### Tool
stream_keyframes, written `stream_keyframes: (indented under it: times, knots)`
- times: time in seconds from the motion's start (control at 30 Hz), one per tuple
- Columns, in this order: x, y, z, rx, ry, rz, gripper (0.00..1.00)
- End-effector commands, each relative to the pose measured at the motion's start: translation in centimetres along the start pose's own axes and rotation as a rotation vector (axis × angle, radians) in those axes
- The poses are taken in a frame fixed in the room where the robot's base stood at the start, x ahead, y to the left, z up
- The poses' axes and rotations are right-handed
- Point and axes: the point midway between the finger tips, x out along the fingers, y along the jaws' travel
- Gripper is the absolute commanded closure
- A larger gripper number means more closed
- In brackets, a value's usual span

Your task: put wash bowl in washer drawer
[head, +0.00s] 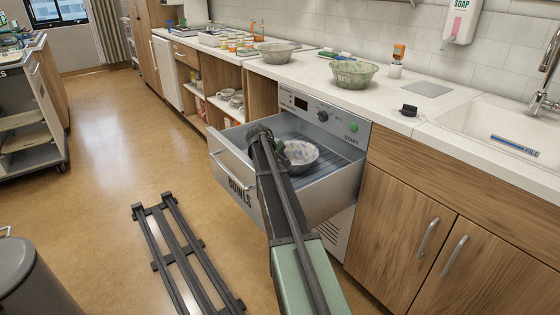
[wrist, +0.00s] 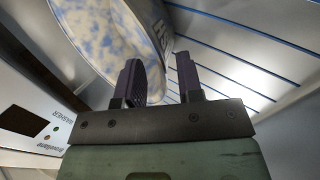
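The washer drawer (head: 335,190) is pulled open below the counter, with BOWLS on its front. A wash bowl (head: 302,154), mottled blue and white, is inside it and looks to rest on the slatted floor. Two other mottled bowls, one greenish (head: 354,74) and one grey (head: 276,53), stand on the counter. My gripper (wrist: 160,75) is down at the bowl in the drawer, and my arm hides part of the drawer in the head view. In the wrist view the fingers are apart, at the rim of the bowl (wrist: 110,35), with a visible gap between them.
The washer's control panel (head: 322,112) stands right above the drawer. A dark small object (head: 409,110) and a sink (head: 500,125) are on the right. Several small cups (head: 237,44) stand on the counter's far part. A black rail (head: 185,255) lies on the floor.

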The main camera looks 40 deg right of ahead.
Motion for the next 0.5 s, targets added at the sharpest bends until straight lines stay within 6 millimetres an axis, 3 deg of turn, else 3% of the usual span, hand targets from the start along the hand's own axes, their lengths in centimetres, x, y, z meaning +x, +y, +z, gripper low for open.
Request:
stream_keyframes:
  times: [0.03, 0.3, 0.5]
  knots:
    - [-1.8, 0.5, 0.1, -0.001, 0.001, 0.000, 0.66]
    - [-9.3, 0.7, 0.1, -0.003, 0.001, 0.000, 0.66]
    - [-11.1, 0.2, 0.0, -0.001, 0.000, 0.001, 0.66]
